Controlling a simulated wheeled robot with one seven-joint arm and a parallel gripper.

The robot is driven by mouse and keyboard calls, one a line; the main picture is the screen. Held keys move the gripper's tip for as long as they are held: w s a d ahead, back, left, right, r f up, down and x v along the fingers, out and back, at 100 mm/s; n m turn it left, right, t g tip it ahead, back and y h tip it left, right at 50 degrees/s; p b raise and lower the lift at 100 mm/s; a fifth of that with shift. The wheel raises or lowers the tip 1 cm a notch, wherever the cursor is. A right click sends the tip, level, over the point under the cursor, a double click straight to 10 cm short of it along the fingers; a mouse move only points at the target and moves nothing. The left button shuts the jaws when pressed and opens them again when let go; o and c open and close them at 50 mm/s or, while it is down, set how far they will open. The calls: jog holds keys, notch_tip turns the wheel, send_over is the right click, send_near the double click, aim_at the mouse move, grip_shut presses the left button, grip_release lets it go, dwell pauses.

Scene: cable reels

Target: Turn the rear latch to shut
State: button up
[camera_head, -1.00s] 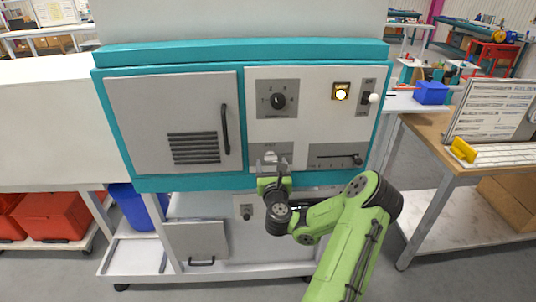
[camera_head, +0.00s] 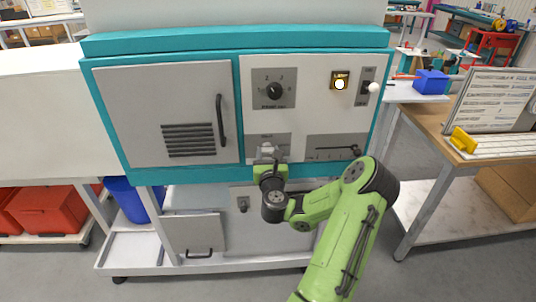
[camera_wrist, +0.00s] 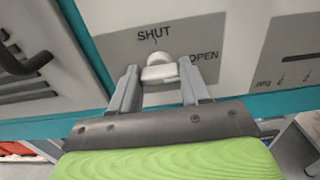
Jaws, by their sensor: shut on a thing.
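The rear latch is a pale grey knob with a short bar (camera_wrist: 160,70), on a grey plate on the machine's front panel. The word SHUT is printed above it and OPEN to its right. My gripper (camera_wrist: 159,74) has one finger on each side of the latch bar and is shut on it. The bar lies roughly across the picture; which mark it points to I cannot tell. In the head view the latch (camera_head: 268,150) shows just above my gripper (camera_head: 268,161), and my fingers partly cover it.
A rotary dial (camera_head: 274,91) is above the latch. A slider plate (camera_head: 336,148) is to its right. A lit yellow button (camera_head: 340,80) and a white-knobbed lever (camera_head: 374,87) are at upper right. A door with a black handle (camera_head: 222,121) is to the left.

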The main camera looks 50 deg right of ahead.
jog(key=shift+n, duration=0.3)
jog(key=n, duration=0.3)
jog(key=shift+n, duration=0.4)
jog(key=n, duration=0.4)
jog(key=shift+n+b, duration=0.3)
jog(key=shift+b, duration=0.05)
jog(key=n, duration=0.4)
jog(key=shift+n+b, duration=0.55)
jog(key=shift+n, duration=1.85)
jog(key=shift+f, duration=0.1)
jog(key=o, duration=1.1)
jog(key=shift+c, duration=0.2)
